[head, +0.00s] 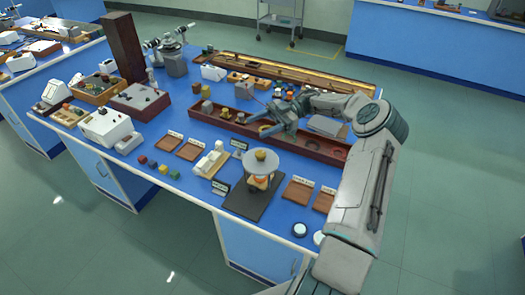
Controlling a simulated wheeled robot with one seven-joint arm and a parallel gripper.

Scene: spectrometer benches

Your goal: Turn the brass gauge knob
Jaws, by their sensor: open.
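My gripper (262,124) is over the long dark red wooden tray (312,143) in the middle of the blue bench. Its fingers point left and are open, with nothing seen between them. Small brass-yellow pieces (225,113) sit in the left part of the tray, a little left of my fingertips. They are too small for me to tell which, if any, is the gauge knob. I cannot tell whether my fingers touch anything there. My arm comes in from the right and hides part of the tray.
A device with a wide grey disc (262,160) stands on a dark mat (246,203) at the front. White instruments (105,125) and a tall brown block (124,46) are at the left. A long brass-coloured rail (290,73) lies along the back.

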